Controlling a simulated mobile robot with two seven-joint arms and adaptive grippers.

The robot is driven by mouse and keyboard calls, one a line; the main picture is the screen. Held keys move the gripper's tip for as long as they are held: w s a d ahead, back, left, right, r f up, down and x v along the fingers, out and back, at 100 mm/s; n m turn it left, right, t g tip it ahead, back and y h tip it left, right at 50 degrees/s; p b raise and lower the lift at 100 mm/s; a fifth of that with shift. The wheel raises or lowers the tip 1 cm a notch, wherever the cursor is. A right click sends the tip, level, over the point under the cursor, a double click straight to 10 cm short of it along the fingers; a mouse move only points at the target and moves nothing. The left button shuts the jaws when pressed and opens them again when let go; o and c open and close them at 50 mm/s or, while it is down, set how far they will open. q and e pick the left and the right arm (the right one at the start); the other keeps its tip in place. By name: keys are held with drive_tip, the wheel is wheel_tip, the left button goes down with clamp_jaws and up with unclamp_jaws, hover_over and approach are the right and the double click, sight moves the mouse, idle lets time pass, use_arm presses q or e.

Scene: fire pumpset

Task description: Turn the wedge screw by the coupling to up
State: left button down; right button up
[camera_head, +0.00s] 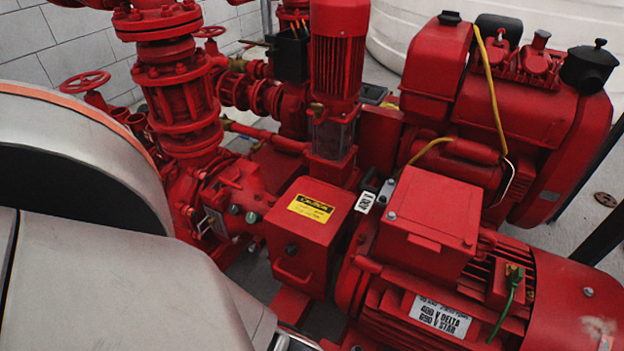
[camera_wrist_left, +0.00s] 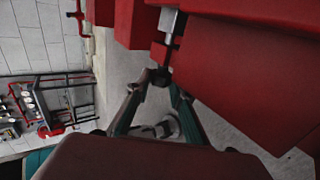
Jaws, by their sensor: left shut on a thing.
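In the left wrist view, a small dark screw head (camera_wrist_left: 160,77) sits below a pale metal piece beside a red housing; I take it for the wedge screw. My left gripper (camera_wrist_left: 158,88) has its two fingertips shut on it from either side. Which way the screw is turned cannot be told. In the head view, the red coupling guard (camera_head: 302,232) with a yellow caution label stands between pump and motor. The screw and the left fingertips cannot be made out there. My right gripper is in neither view.
The red motor (camera_head: 450,290) with its terminal box (camera_head: 428,215) fills the right front. Red pump pipework (camera_head: 185,100) and a vertical pump (camera_head: 338,50) stand behind. In the wrist view, grey floor (camera_wrist_left: 125,65) is open beside the housing, with a rack (camera_wrist_left: 55,100) farther off.

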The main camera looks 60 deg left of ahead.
use_arm(q)
drive_tip(key=shift+s, duration=0.1)
drive_tip(key=c, duration=1.8)
unclamp_jaws()
drive_tip(key=shift+o, duration=0.2)
